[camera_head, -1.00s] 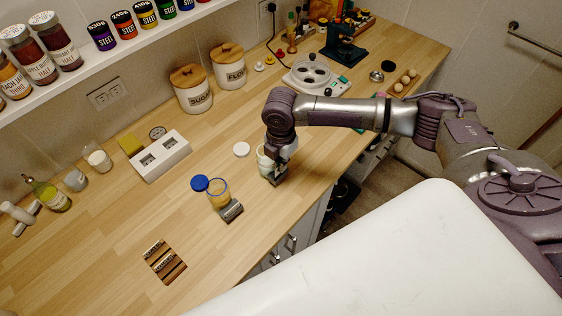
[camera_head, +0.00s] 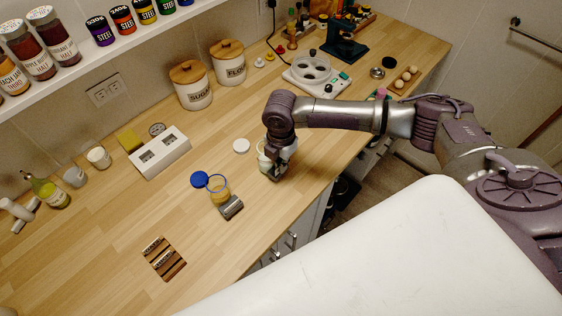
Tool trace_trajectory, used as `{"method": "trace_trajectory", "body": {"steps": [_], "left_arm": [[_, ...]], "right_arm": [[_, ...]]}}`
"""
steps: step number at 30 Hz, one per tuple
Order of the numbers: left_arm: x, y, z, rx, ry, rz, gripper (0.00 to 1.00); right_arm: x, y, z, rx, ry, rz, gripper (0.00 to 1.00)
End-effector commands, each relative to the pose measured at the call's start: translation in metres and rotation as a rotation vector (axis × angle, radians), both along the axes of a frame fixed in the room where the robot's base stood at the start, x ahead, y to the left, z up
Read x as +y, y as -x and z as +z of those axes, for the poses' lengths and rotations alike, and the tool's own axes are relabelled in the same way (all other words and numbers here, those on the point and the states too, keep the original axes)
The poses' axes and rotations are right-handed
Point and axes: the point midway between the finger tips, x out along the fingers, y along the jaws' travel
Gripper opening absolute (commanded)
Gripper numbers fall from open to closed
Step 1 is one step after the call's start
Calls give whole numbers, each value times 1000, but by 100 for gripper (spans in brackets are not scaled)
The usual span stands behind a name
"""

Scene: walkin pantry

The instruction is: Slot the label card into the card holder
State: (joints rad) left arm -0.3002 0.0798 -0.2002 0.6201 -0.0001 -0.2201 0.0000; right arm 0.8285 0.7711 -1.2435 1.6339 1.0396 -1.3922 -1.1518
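My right gripper (camera_head: 276,166) points down at the counter's front part, right beside a small glass jar (camera_head: 262,160) that it partly hides. A dark grey piece shows at the fingertips; I cannot tell whether it is a card holder or part of the gripper, nor whether the fingers are shut on a card. Another jar with yellow contents (camera_head: 219,196) stands to the left, with a grey card holder (camera_head: 231,208) in front of it. A dark wooden rack (camera_head: 165,259) with light lettered label cards lies at the front left. My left gripper is out of view.
A blue lid (camera_head: 200,179) and a white lid (camera_head: 241,146) lie near the jars. A white two-slot block (camera_head: 163,155) and the sugar and flour canisters (camera_head: 191,86) stand behind. The counter between rack and jars is clear.

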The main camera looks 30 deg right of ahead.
Motion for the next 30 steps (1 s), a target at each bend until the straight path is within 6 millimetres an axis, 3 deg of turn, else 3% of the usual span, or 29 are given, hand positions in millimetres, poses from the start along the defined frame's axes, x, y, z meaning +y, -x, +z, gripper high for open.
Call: {"method": "trace_trajectory", "body": {"steps": [9,15,16,26,30], "left_arm": [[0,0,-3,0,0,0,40],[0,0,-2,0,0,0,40],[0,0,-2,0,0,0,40],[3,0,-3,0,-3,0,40],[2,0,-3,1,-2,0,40]], "right_arm": [[0,0,-9,0,-1,0,0],[0,0,-8,0,-1,0,33],[0,0,-8,0,-1,0,35],[0,1,-8,1,-1,0,35],[0,0,3,-1,-2,0,35]]}}
